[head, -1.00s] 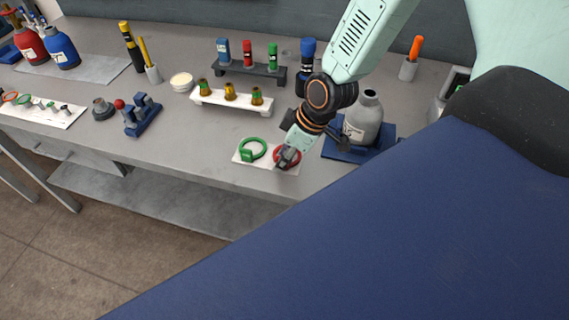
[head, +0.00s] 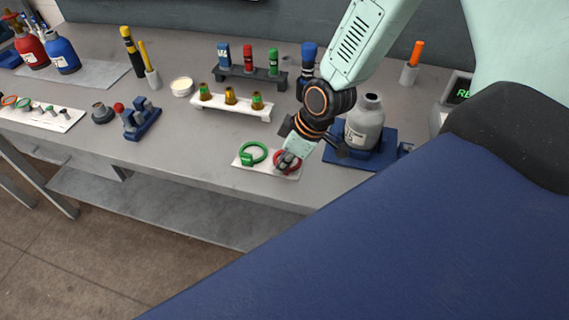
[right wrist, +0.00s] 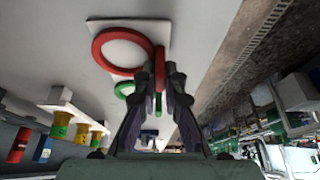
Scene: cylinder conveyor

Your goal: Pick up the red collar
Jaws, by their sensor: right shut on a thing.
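The red collar (head: 292,167), a ring with a tab, is at the right end of a small white plate (head: 246,165) near the bench's front edge. My right gripper (head: 285,161) reaches down over it and partly hides it. In the right wrist view the red collar (right wrist: 97,46) shows beyond the fingertips. There my right gripper (right wrist: 161,76) is shut on its upright red tab. I cannot tell whether the collar is clear of the plate. A green collar (head: 264,147) lies beside it on the left. My left gripper is not in view.
A grey bottle (head: 368,115) on a blue base (head: 382,152) stands close to the right of my arm. A white rack (head: 215,104) with several vials and a dark rack (head: 240,75) are behind. Bare bench lies left of the plate.

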